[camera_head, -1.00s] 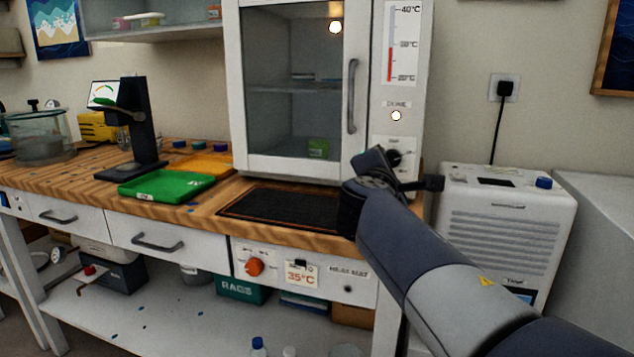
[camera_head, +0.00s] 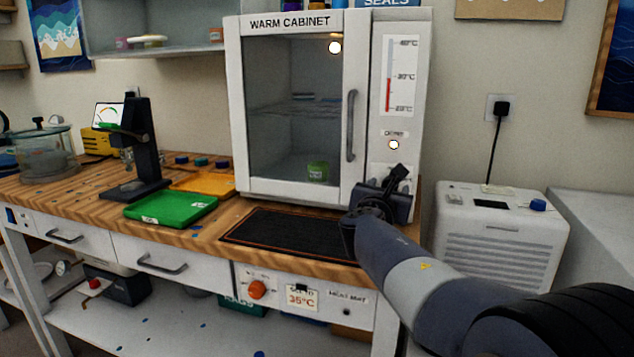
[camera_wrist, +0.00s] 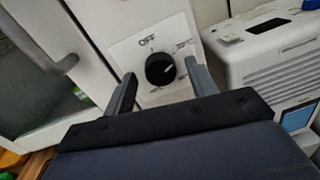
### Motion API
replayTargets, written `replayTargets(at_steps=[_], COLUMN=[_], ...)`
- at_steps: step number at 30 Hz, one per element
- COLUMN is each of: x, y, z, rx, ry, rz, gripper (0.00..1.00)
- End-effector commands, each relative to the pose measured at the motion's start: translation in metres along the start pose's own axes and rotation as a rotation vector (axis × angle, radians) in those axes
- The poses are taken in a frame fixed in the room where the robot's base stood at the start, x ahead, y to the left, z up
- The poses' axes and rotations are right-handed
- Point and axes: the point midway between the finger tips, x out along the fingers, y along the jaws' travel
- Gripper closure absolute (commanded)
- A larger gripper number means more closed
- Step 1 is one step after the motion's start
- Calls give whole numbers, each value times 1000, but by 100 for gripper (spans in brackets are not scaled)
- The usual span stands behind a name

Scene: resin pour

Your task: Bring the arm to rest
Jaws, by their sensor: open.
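My gripper (camera_wrist: 160,82) is open in the wrist view, its two grey fingers spread to either side of a black knob (camera_wrist: 160,69) on the cabinet's front panel. The knob has a white pointer line, and the word OFF is printed above it. I cannot tell whether the fingers touch the knob; nothing is seen held. In the head view my gripper (camera_head: 398,180) is in front of the lower right of the warm cabinet (camera_head: 240,110) and hides the knob there. The cabinet door is shut, with a green container (camera_head: 318,171) inside.
A black heat mat (camera_head: 290,233) lies on the wooden bench below the cabinet. A white box-shaped unit (camera_head: 495,235) stands right of the bench.

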Motion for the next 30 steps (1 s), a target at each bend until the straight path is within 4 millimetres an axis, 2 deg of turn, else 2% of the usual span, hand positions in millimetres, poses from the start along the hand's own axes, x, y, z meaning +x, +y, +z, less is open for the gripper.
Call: replayTargets(at_steps=[6, 12, 18, 23, 30], x=[0, -43, -70, -79, -81], y=[1, 1, 1, 0, 0], z=[4, 0, -1, -2, -2], rx=[-328, -313, -311, -310, -309], ry=[-19, -22, -21, -20, -20], rz=[-4, -1, -3, -4, -6], gripper=[45, 45, 45, 45, 45])
